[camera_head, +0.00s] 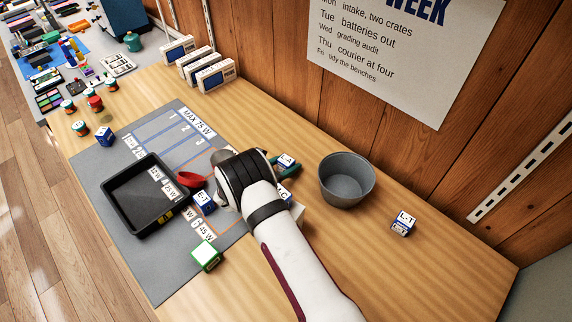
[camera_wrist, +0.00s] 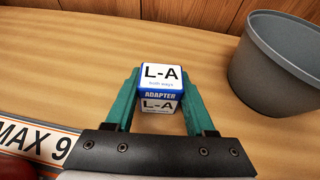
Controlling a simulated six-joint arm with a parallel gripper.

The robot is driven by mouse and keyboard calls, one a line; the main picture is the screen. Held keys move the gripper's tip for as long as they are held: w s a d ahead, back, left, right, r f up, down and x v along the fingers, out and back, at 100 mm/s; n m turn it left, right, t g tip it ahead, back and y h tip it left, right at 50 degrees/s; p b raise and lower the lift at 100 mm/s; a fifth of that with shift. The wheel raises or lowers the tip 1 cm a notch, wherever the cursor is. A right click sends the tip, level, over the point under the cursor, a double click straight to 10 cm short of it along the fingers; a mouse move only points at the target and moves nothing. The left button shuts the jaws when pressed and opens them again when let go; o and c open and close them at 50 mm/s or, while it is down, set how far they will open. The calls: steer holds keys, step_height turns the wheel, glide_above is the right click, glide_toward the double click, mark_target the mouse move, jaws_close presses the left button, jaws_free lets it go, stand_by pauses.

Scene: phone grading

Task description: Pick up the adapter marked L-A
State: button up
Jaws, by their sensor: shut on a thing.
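The L-A adapter (camera_wrist: 160,78) is a small white and blue box with "L-A" on its top and front faces. In the wrist view it sits between the two green fingers of my gripper (camera_wrist: 160,98), which is shut on it. In the head view the adapter (camera_head: 287,161) shows beside my wrist, partly hidden, with a green finger (camera_head: 286,171) next to it. I cannot tell whether it touches the table or is just above it.
A grey bowl (camera_head: 346,182) stands to the right of the adapter. An L-T box (camera_head: 403,224) is further right. A black tray (camera_head: 136,206), a C-T box (camera_head: 204,201) and a green-edged box (camera_head: 206,256) are on the grey mat (camera_head: 95,170). White boxes (camera_head: 178,50) line the wall.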

steer(key=shift+c, duration=1)
